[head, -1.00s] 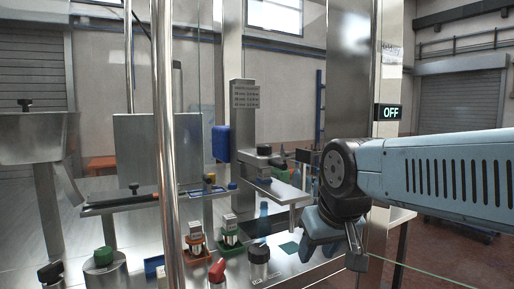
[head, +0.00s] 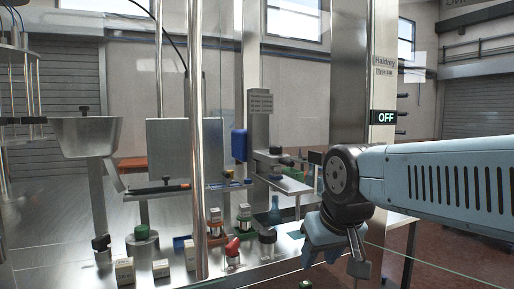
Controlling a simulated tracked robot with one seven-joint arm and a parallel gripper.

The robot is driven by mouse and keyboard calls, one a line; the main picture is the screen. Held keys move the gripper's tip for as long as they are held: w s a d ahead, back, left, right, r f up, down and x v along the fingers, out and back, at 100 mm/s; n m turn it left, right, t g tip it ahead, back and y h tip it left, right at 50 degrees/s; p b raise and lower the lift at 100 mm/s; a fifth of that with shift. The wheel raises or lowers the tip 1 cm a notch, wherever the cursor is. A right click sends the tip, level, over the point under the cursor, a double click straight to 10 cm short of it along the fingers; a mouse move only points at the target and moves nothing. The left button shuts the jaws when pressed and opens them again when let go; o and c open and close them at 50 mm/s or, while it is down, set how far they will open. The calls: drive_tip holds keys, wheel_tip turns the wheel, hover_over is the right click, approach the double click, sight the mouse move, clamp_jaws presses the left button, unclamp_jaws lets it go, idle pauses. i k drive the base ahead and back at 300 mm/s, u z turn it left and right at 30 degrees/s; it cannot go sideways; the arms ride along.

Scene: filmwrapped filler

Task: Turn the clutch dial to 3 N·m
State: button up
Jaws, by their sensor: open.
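I cannot make out a clutch dial or any N·m scale for certain at this size. A dark round cap or knob (head: 267,237) sits on the steel deck (head: 215,268) left of my gripper; I cannot tell whether it is the dial. My gripper (head: 337,262) hangs below the wrist at the right, open and empty, apart from the cap and the other things on the deck. A small plate with lines of text (head: 261,104) is on the column; its text is too small to read.
A steel post (head: 196,150) and clear panels stand in front of the machine. A steel hopper (head: 87,133) is at left. A red knob (head: 232,247), a green knob (head: 142,233) and several small boxes stand on the deck. A display (head: 397,117) reads OFF.

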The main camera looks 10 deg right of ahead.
sight(274, 149)
drive_tip(key=z, duration=0.6)
drive_tip(key=i, duration=0.1)
drive_tip(key=u, duration=2.65)
drive_tip(key=k, duration=1.05)
drive_tip(key=z, duration=1.7)
drive_tip(key=i, duration=1)
